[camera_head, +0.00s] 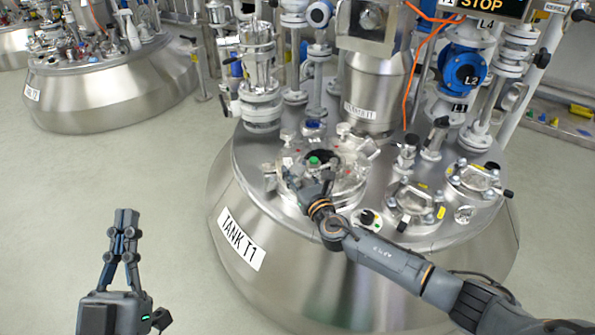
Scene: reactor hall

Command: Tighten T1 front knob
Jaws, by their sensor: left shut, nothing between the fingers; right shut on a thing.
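Tank T1 (300,283) is a large steel vessel with a "TANK T1" label (240,241) on its front side. A round manway hatch (350,183) with clamp knobs around its rim sits on the tank's top. My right gripper (301,178) is at the front left of this hatch rim, shut on a knob that its fingers mostly hide. The knob's exact position in its clamp cannot be seen. My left gripper (125,219) is shut and empty, pointing up over the floor to the left of the tank.
Valves with blue discs (463,68), pipes and a steel column (374,90) rise from the back of the tank top. Smaller clamped ports (412,203) stand to the right of my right arm. Another tank (105,88) is at the upper left. The floor (60,200) around my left gripper is clear.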

